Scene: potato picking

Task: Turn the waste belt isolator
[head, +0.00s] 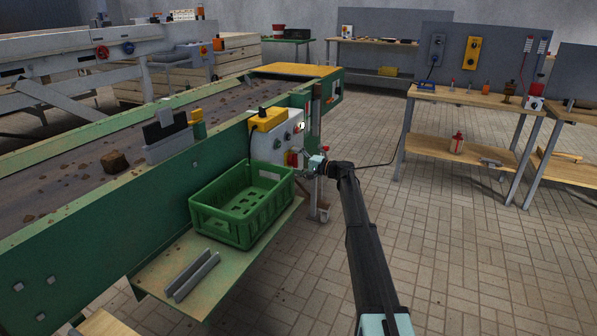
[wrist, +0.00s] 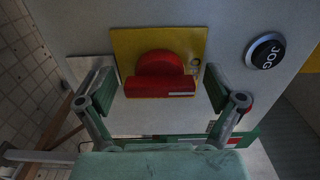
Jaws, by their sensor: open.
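The isolator (wrist: 160,75) is a red rotary knob on a yellow square plate, on a pale grey control panel. Its red bar lies level in the wrist view. It also shows as a small red and yellow patch (head: 291,159) on the panel in the head view. My gripper (wrist: 167,95) is open in the wrist view, with one finger to the left and one to the right of the knob. I see no finger contact with the knob. In the head view my gripper (head: 314,165) is small and partly hidden, close to the panel.
A black JOG button (wrist: 265,51) sits right of the isolator. A green crate (head: 240,205) stands on a shelf left of my arm. The green-sided belt (head: 130,160) carries soil and a brown lump. Workbenches (head: 465,97) stand at the right; tiled floor is clear between.

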